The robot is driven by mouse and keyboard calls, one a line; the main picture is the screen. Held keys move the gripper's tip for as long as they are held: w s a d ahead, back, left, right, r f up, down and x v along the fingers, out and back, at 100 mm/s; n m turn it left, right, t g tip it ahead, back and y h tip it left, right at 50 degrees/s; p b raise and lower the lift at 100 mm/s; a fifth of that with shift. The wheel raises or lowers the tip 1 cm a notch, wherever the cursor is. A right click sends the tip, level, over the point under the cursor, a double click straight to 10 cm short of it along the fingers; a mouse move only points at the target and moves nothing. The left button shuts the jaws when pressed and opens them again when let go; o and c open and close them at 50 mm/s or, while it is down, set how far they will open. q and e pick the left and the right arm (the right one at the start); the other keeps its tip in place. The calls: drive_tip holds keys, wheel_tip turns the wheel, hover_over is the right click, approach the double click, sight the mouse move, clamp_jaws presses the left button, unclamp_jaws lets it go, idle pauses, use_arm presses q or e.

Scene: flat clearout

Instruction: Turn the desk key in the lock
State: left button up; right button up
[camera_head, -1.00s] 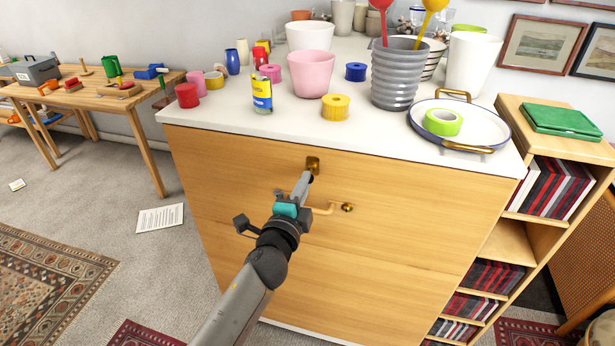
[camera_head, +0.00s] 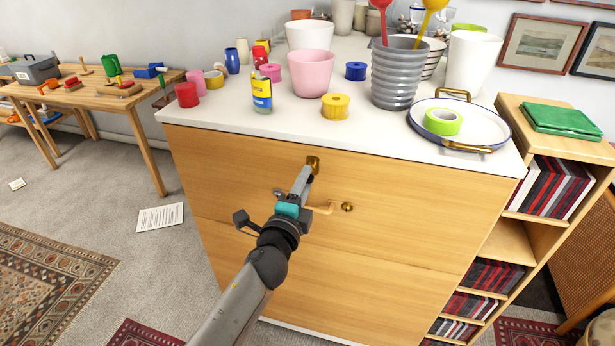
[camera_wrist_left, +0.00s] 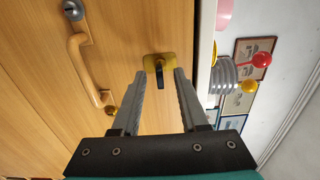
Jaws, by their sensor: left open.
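The desk (camera_head: 400,240) has a wooden front and a white top. Its brass lock plate (camera_head: 313,162) sits high on the front; it also shows in the left wrist view (camera_wrist_left: 151,64). A dark key (camera_wrist_left: 161,84) sticks out of the plate in the left wrist view. My left gripper (camera_head: 307,174) is open in front of the lock. In the wrist view its two fingers stand on either side of the key, with a gap visible on both sides. In the head view the fingers hide the key. My right gripper is not in view.
A handle (camera_head: 322,209) is below the lock on the desk front. The white top holds a blue-and-yellow can (camera_head: 262,96), a yellow tape roll (camera_head: 335,107), a pink pot (camera_head: 311,73) and a tray (camera_head: 486,132). A bookshelf (camera_head: 513,240) stands at the right.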

use_arm(q)
drive_tip(key=v, duration=1.5)
drive_tip(key=shift+p, duration=0.35)
drive_tip(key=shift+s+a, duration=0.1)
drive_tip(key=s+a+f+n+g+y, duration=0.1)
drive_tip(key=s+a+f+n+g, duration=0.2)
drive_tip(key=f, duration=0.8)
drive_tip(key=s+a+f+n+g+y+b, duration=0.1)
drive_tip(key=s+a+f+n+g+y, duration=0.15)
drive_tip(key=f, duration=0.75)
drive_tip(key=s+a+f+n+g+y, duration=0.1)
drive_tip(key=s+a+f+n+g, duration=0.2)
drive_tip(key=f, duration=0.8)
drive_tip(key=s+a+f+n+g, duration=0.2)
drive_tip(key=s+f, duration=0.4)
drive_tip(key=s, duration=0.4)
drive_tip(key=s+a+f+n+g+b, duration=0.1)
drive_tip(key=s+f+n, duration=0.4)
drive_tip(key=s, duration=0.5)
drive_tip(key=s+a+f+n+g+y, duration=0.1)
drive_tip(key=s+a+f+n+g, duration=0.2)
drive_tip(key=s+f, duration=0.4)
drive_tip(key=s+g, duration=0.1)
drive_tip(key=s, duration=0.1)
drive_tip(key=shift+s+a+n+g, duration=0.35)
drive_tip(key=shift+s, duration=0.05)
